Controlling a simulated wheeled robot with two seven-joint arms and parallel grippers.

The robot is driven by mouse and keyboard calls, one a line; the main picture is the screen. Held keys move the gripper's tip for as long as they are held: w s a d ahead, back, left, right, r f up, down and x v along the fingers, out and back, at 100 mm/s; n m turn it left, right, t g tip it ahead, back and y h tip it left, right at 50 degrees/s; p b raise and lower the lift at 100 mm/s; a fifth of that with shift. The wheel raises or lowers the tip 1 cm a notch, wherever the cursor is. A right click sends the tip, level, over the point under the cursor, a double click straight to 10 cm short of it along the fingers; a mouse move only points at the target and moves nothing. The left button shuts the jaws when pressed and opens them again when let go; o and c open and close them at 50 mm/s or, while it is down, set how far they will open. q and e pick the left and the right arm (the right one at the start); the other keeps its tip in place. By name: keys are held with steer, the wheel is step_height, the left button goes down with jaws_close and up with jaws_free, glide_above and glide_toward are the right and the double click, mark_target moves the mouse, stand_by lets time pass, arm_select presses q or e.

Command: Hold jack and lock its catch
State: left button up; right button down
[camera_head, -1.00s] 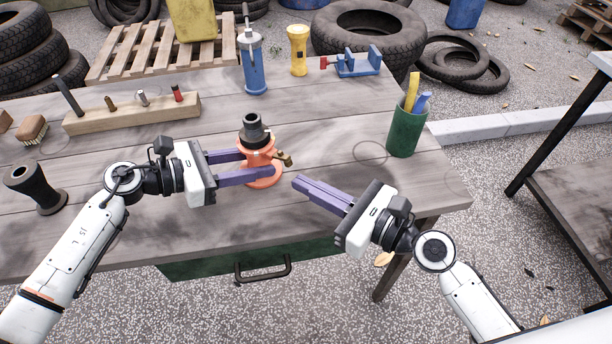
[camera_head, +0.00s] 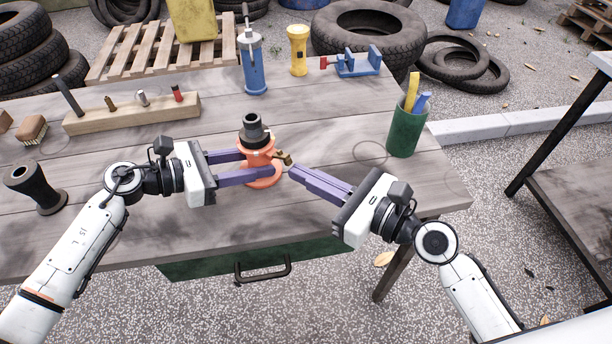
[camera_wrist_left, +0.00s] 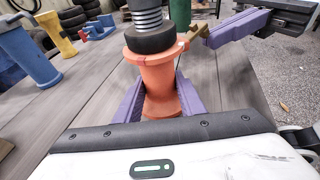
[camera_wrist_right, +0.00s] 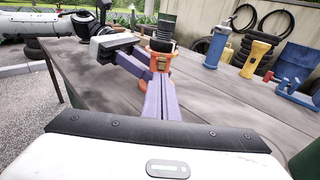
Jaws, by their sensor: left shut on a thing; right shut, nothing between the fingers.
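The orange jack (camera_head: 262,172) with a black and grey screw top (camera_head: 253,130) stands upright on the workbench. My left gripper (camera_head: 256,163) is shut on its body, one purple finger on each side; the left wrist view shows the jack (camera_wrist_left: 158,80) between both fingers. The brass catch (camera_head: 284,158) sticks out from the jack's right side. My right gripper (camera_head: 294,172) is shut and empty, its tips at or just below the catch. In the right wrist view the catch (camera_wrist_right: 160,63) lies just beyond the fingertips (camera_wrist_right: 161,78); I cannot tell whether they touch.
A green cup (camera_head: 405,132) with yellow and blue items stands at the right of the bench. A wooden block (camera_head: 130,113) with tools, a blue pump (camera_head: 253,70), a yellow flashlight (camera_head: 298,50) and a blue vise (camera_head: 358,63) stand behind. A black part (camera_head: 36,188) stands at left.

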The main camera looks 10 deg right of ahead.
steer(key=shift+w+a+r, duration=0.65)
steer(key=shift+w+r, duration=0.05)
steer(key=shift+r, duration=2.35)
steer(key=s+d+r, duration=0.5)
steer(key=s+r, duration=0.1)
steer(key=r, duration=0.2)
steer(key=shift+d, duration=0.3)
